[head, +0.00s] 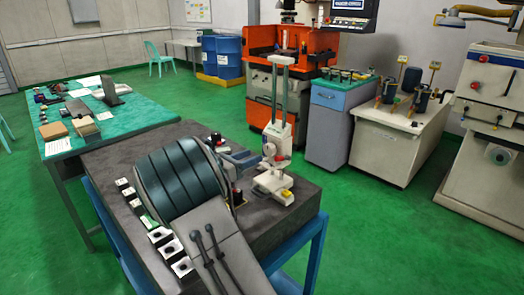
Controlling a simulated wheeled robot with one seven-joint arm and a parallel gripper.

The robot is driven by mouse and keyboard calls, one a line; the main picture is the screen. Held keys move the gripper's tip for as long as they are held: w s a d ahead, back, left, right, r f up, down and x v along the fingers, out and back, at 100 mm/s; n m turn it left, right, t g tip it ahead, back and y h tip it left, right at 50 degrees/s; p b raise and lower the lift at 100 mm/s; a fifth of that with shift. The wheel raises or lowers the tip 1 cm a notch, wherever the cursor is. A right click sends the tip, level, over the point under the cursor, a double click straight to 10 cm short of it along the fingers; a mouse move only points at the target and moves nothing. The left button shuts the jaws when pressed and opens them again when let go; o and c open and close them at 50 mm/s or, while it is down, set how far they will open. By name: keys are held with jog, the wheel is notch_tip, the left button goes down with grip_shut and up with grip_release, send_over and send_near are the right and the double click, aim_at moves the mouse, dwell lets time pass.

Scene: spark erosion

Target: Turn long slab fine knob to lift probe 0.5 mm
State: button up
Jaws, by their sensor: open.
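The long slab (290,216) is a dark grey stone plate on a blue stand. A cream height gauge (275,135) with two upright columns stands on its far right part. A round pale knob (269,149) shows on the gauge's left side; whether it is the fine knob is too small to tell. The probe cannot be made out. My gripper (250,160) is just left of the gauge, open, its fingers pointing toward the knob. Contact cannot be told at this size. My arm hides the middle of the slab and part of the gripper.
Several small blocks (160,236) line the slab's left edge. A green-topped table (110,122) with books and tools stands at left. Behind are an orange machine (262,42), a blue-grey cabinet (328,125) and a white bench (385,140). Green floor is free at right.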

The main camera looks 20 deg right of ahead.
aim_at(267, 150)
jog(key=x, duration=0.5)
jog(key=shift+d+p, duration=0.25)
jog(key=shift+p, duration=0.1)
jog(key=c, duration=0.7)
jog(key=shift+f, duration=0.1)
